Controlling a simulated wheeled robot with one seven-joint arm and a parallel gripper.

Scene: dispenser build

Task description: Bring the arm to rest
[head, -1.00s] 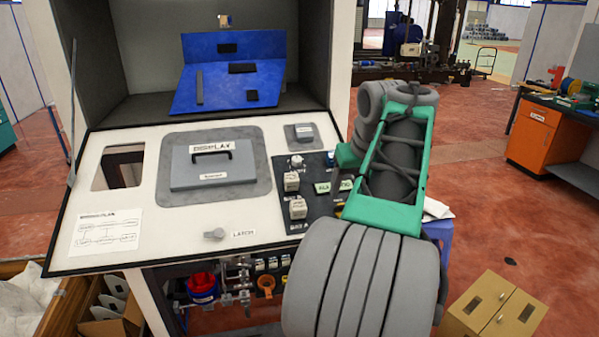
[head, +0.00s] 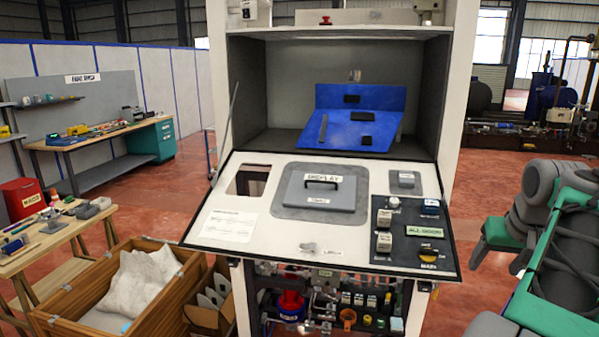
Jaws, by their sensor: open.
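My arm shows at the right edge of the head view, with grey joints (head: 543,190) and a green-framed link (head: 560,265), partly cut off by the picture edge. My gripper (head: 498,261) hangs at the arm's left side, its green palm above two grey fingers that point down and stand apart. It is open and nothing shows between the fingers. It is right of the dispenser console (head: 240,200), with a gap of floor showing between them.
The console carries a lidded hatch (head: 318,190), a dark button panel (head: 408,232) with a green lit sign, and a blue fixture (head: 355,128) in its recess. A wooden crate (head: 115,290) and a workbench (head: 50,225) stand left. Red floor lies open at right.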

